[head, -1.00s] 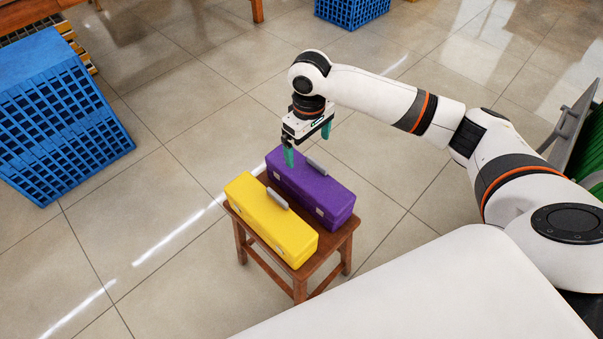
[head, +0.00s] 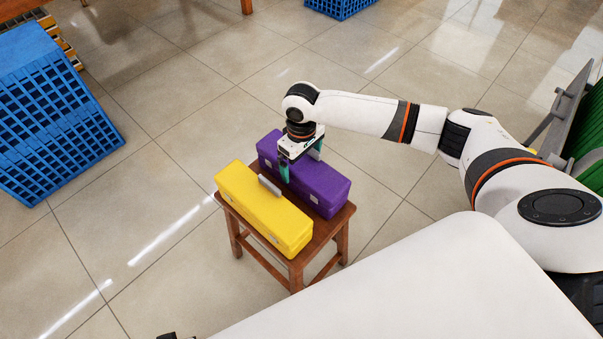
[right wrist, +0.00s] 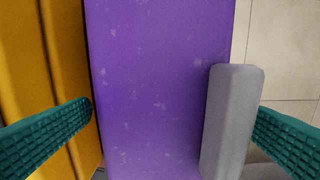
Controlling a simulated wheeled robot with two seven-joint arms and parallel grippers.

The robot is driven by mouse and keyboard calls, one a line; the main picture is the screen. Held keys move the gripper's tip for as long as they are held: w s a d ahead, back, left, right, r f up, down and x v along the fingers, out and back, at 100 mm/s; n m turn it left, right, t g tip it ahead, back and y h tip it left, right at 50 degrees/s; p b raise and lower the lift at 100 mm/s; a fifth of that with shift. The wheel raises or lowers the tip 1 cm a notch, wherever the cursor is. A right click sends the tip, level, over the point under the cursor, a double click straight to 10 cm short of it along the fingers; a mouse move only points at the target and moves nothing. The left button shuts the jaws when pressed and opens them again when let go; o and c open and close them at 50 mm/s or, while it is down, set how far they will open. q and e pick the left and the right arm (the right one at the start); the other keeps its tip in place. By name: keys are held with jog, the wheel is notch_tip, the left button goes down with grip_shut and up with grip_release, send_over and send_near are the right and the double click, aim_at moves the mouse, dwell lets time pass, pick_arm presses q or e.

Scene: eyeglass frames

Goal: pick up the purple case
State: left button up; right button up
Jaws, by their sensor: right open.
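The purple case (head: 320,184) lies on a small wooden stool (head: 297,266), behind the yellow case (head: 255,208). My right gripper (head: 301,162) is open over the left half of the purple case, pointing down. One green finger shows on the side facing the yellow case, the other on the far side. In the right wrist view the purple case (right wrist: 150,90) lies between the open fingers (right wrist: 170,122). Its grey handle (right wrist: 228,118) stands beside the right finger. The left finger overlaps the purple case's left edge, near the yellow case (right wrist: 30,60). Contact cannot be told.
A blue crate (head: 55,130) stands on the tiled floor at left, and another blue crate (head: 338,6) at the top. A green and grey object (head: 580,125) stands at the right edge. Floor around the stool is clear. A dark fragment at the bottom edge cannot be identified.

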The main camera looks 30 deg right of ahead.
aim_at(301, 161)
pick_arm(q)
jog(key=shift+r, duration=0.1)
pick_arm(e)
jog(key=shift+c, duration=0.3)
jog(key=c, duration=1.5)
